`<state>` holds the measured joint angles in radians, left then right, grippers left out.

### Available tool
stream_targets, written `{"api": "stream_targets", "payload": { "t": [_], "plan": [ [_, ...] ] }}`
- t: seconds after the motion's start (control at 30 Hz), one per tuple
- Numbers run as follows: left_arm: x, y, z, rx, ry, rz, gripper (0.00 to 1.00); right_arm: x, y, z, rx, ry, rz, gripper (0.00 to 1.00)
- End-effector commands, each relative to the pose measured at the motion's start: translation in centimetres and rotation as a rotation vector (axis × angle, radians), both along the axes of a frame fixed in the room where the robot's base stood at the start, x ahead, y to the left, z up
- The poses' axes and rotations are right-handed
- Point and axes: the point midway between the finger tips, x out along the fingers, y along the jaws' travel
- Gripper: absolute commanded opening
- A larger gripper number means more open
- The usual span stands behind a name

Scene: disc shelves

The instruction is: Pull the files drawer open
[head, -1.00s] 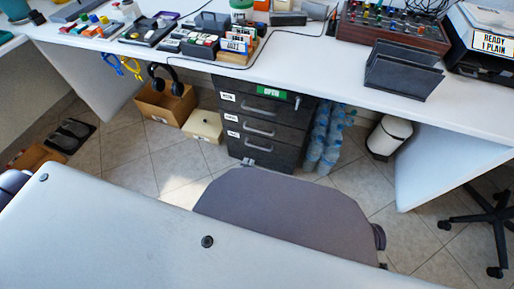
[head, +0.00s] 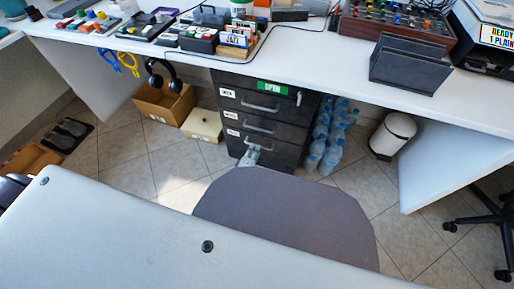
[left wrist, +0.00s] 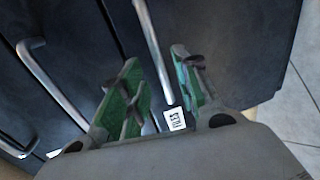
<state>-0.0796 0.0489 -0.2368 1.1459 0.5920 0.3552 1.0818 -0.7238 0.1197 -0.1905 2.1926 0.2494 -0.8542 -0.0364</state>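A dark cabinet (head: 292,132) with three drawers, each with a pale bar handle and a small white label, stands under the desk. The drawers look shut. My right gripper is not in view.
Water bottles (head: 326,137) stand right of the cabinet, with a white bin (head: 392,134) beyond. A cardboard box (head: 164,104) and a cream box (head: 203,125) are on its left. A grey chair (head: 285,212) stands close in front.

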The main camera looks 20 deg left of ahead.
Motion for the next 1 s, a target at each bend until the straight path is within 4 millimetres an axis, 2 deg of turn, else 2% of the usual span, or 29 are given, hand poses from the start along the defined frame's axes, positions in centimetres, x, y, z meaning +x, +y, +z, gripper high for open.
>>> {"api": "stream_targets", "payload": {
  "t": [0.4,0.9,1.0],
  "plan": [
    [3.7,-0.1,-0.9,0.001,0.000,0.001,0.32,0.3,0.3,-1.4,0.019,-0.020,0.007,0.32],
    [4.3,-0.1,-0.9,0.000,0.001,0.000,0.32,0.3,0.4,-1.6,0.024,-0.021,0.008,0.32],
    [4.3,-0.1,-0.9,0.000,0.001,0.000,0.19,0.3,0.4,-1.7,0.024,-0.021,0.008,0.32]
  ]
}}
